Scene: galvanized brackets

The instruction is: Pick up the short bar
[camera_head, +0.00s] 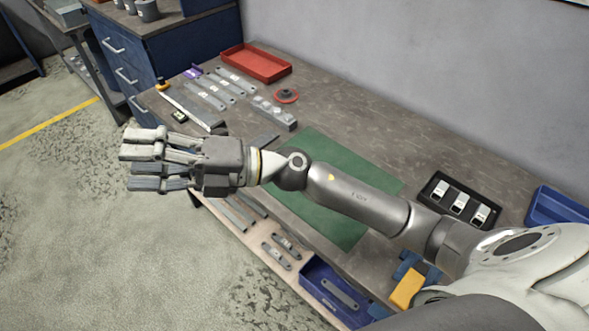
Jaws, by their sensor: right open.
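Several flat grey bars (221,88) lie side by side on the workbench near the red tray. Short-looking grey bars (276,255) lie on the lower shelf along the front of the bench, beside longer grey strips. A single grey bar (341,294) lies in a blue bin at the front. I cannot tell which of these is the short bar. My right gripper (130,167) is open and empty, its fingers pointing left past the bench's front edge, above the floor. My right arm hides part of the bench. My left gripper is not in view.
A red tray (257,65), a red round item (286,96) and a grey block (274,113) stand toward the back. A green mat (320,215) lies under my arm. A black tray (435,191) and another blue bin (556,215) are at right. Blue drawers (125,75) adjoin the bench.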

